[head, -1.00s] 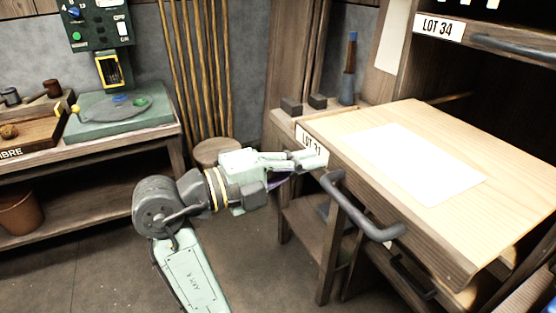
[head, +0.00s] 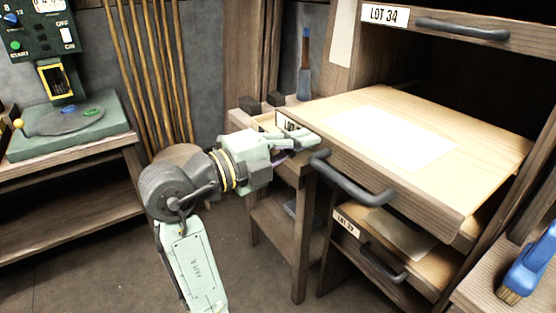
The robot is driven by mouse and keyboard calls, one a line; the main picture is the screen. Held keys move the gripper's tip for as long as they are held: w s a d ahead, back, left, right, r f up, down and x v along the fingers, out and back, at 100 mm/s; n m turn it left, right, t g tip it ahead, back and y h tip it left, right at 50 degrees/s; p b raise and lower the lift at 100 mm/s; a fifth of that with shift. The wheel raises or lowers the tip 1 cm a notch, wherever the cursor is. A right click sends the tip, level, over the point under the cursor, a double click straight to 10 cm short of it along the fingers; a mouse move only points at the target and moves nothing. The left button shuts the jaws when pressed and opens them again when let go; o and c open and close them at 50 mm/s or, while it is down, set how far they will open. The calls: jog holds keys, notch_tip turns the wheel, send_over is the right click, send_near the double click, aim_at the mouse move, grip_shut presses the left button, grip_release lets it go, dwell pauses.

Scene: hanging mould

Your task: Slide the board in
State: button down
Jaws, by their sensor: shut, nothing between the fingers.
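The board (head: 480,150) is a pale wooden drawer-like panel with a dark bar handle (head: 350,180) on its front edge. It sticks out of the dark cabinet opening, with a white sheet (head: 393,137) lying on top. My gripper (head: 312,138) is shut and empty at the left end of the board's front edge, left of the handle. It partly covers the board's label. The fingertips appear to touch the front edge, but exact contact is hard to tell. The board's back end is inside the cabinet.
A board marked LOT 34 (head: 385,14) is above, and a lower one marked LOT 37 (head: 345,225) is below. A blue brush (head: 530,262) lies at the right. A wooden stand (head: 272,195) is behind my gripper. Open floor lies at the lower left.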

aim_at(383, 110)
jog(key=b+x, duration=0.4)
jog(key=x, duration=1.7)
jog(key=shift+f, duration=0.15)
jog(key=shift+b+x, duration=0.3)
jog(key=shift+x, duration=0.45)
